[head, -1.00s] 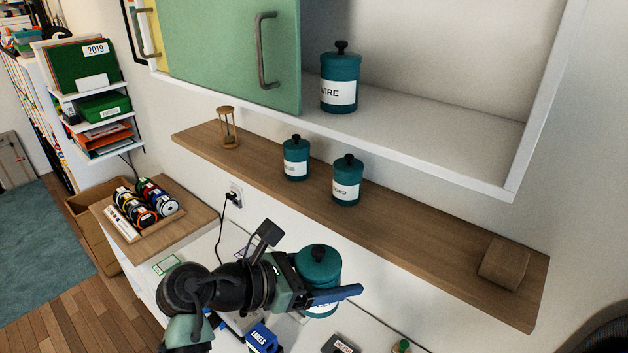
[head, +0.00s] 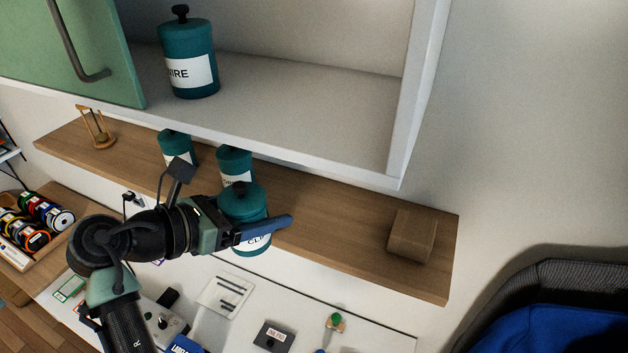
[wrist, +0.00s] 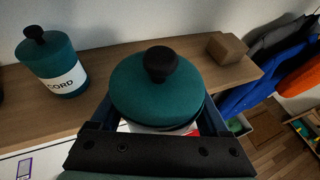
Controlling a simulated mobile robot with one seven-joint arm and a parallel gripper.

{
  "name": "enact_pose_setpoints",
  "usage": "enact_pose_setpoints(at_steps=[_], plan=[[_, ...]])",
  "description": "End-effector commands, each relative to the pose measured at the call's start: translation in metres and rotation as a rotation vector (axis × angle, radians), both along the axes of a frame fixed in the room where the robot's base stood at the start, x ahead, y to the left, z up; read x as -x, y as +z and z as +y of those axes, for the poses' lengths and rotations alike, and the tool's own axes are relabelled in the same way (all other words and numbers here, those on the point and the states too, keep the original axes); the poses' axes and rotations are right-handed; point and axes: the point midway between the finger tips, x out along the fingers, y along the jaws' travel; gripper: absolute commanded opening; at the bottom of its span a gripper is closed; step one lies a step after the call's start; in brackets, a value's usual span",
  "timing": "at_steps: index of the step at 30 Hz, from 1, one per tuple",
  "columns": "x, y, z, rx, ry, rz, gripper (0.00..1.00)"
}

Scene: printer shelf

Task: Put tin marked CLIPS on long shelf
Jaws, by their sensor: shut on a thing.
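My gripper (head: 262,232) is shut on a teal tin (head: 243,205) with a black knob; its white label is partly hidden by a finger, with "CL" readable. The tin is upright, in front of the long wooden shelf (head: 325,228), and overlaps its front edge in the head view. In the wrist view the held tin (wrist: 157,88) fills the middle, with the shelf (wrist: 120,65) behind it. I cannot tell whether the tin touches the shelf.
Two teal tins, one (head: 175,147) left and the CORD tin (wrist: 52,62), stand on the shelf. A wooden block (head: 411,236) sits at its right end, an hourglass (head: 97,128) at its left. The shelf between tins and block is clear. The WIRE tin (head: 187,55) stands in the cabinet above.

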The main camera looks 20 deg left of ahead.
Motion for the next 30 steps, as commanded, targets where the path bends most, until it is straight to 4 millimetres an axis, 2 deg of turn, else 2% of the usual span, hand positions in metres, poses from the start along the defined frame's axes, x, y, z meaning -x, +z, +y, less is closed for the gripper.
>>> enact_pose_setpoints(at_steps=[1,9,15,25,30], plan=[[-0.013,-0.007,-0.007,-0.004,-0.007,-0.003,0.13],[-0.077,-0.007,-0.036,-0.004,-0.006,-0.004,0.13],[-0.115,-0.004,-0.053,-0.002,-0.003,-0.002,0.13],[-0.137,-0.002,-0.063,-0.001,-0.003,0.0,0.13],[-0.136,-0.02,-0.062,-0.001,0.0,0.0,0.13]])
